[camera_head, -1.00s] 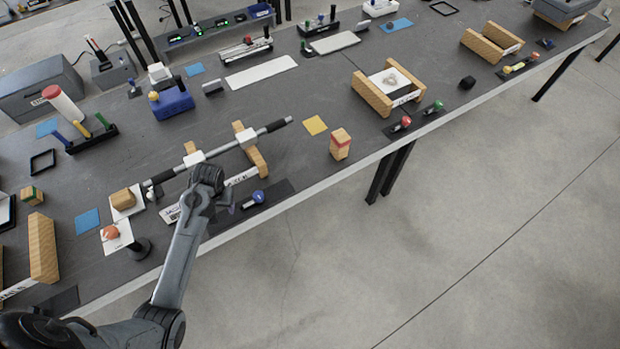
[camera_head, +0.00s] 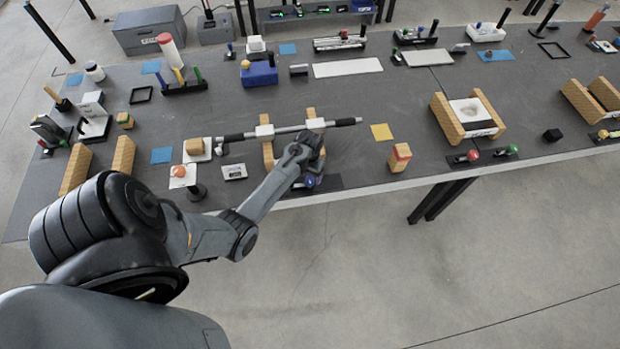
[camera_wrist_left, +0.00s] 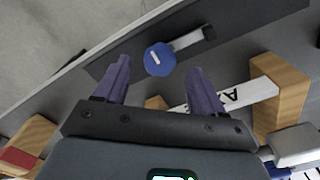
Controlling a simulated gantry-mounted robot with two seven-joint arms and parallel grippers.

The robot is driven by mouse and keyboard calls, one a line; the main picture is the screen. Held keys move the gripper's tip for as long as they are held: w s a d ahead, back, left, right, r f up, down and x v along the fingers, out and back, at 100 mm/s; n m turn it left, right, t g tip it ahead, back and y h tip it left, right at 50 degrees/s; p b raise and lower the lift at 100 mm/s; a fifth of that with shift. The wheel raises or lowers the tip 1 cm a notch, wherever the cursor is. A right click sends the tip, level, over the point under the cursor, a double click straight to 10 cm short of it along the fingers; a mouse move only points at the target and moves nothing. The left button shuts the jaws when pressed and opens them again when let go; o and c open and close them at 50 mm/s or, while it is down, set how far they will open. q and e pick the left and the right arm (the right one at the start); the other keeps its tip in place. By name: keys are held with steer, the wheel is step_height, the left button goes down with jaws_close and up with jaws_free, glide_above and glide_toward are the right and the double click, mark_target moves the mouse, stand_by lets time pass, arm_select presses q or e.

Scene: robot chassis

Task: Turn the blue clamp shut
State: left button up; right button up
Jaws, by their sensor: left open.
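The blue clamp's round knob (camera_head: 308,181) shows at the table's front edge, partly covered by my left gripper. In the left wrist view the blue knob (camera_wrist_left: 159,58) bears a white mark, and a light bar runs from it to a black end piece on a dark plate. My left gripper (camera_head: 312,168) is over the clamp. In the wrist view its two purple fingers (camera_wrist_left: 158,74) are apart, with the knob beyond and between their tips. Nothing is held; I cannot tell whether the fingers touch the knob. My right gripper is not in view.
A grey rod (camera_head: 345,122) with white blocks lies across wooden supports (camera_head: 267,155) just behind the clamp. A wooden block with a red top (camera_head: 399,157) stands to the right, near a yellow square (camera_head: 381,132). The floor in front is clear.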

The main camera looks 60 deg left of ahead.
arm_select(q)
steer(key=shift+f, duration=1.35)
jaws_close()
